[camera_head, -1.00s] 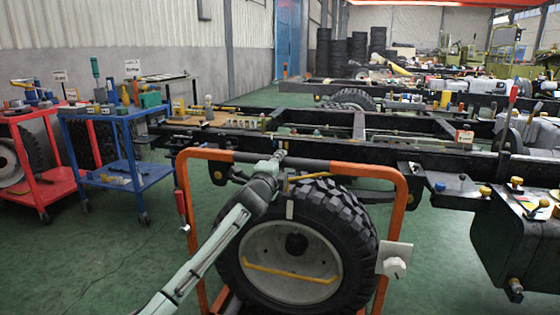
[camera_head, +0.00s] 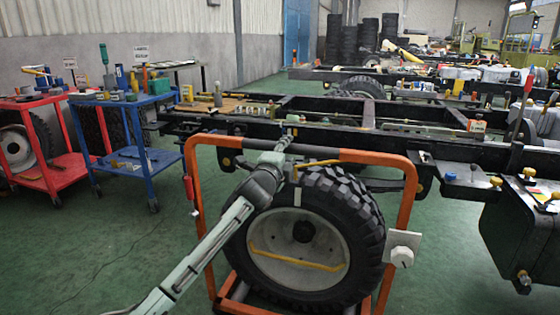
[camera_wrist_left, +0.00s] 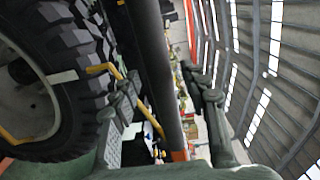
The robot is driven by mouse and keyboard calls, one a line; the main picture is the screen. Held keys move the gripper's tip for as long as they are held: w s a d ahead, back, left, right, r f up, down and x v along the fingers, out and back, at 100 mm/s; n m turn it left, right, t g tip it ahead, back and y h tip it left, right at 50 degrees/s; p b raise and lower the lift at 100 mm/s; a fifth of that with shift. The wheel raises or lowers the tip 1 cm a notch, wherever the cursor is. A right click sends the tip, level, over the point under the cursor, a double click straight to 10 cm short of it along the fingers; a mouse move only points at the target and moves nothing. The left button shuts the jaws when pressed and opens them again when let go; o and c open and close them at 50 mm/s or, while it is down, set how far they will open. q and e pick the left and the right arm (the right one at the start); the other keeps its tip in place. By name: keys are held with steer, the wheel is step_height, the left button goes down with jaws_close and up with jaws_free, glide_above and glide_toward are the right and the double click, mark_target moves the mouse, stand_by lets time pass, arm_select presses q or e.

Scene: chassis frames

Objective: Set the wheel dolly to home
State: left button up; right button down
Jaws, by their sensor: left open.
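The wheel dolly (camera_head: 402,220) is an orange upright frame with a dark top bar (camera_head: 340,156). It carries a large knobby wheel (camera_head: 352,232) with a grey rim and a yellow bar across it. My left gripper (camera_head: 283,144) is at the left half of the top bar. In the left wrist view, the open fingers of my left gripper (camera_wrist_left: 165,100) lie either side of the dark bar (camera_wrist_left: 158,65); I cannot tell whether they touch it. The wheel (camera_wrist_left: 75,55) shows at left there. My right gripper is not in view.
A long black chassis frame (camera_head: 460,148) stands just behind the dolly, with a dark tank (camera_head: 510,235) at right. A blue cart (camera_head: 153,163) and a red cart (camera_head: 68,170) stand at left. Green floor (camera_head: 100,255) is clear at front left.

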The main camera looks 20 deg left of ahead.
arm_select(q)
steer(key=s, duration=0.9)
steer(key=shift+a, duration=0.15)
steer(key=s+a+f+n+g+y, duration=0.1)
steer(key=s+a+f+n+g, duration=0.15)
steer(key=s+f, duration=0.45)
steer(key=s+a+f+n+g+p, duration=0.1)
steer(key=s+f+n+g, duration=0.25)
steer(key=f, duration=0.65)
steer(key=s+a+f+n+g+y, duration=0.1)
steer(key=s+f+n+g, duration=0.15)
steer(key=s+f, duration=0.45)
steer(key=s+a+f+n+g, duration=0.1)
steer(key=s+f+n+g, duration=0.2)
steer(key=s+f, duration=0.5)
steer(key=s+a+f+n+g, duration=0.2)
steer(key=s+f+n, duration=0.3)
steer(key=s, duration=1.1)
step_height(320, 180, down, 4)
steer(key=shift+r+g+p, duration=0.25)
steer(key=shift+g+p, duration=0.2)
steer(key=shift+g, duration=0.3)
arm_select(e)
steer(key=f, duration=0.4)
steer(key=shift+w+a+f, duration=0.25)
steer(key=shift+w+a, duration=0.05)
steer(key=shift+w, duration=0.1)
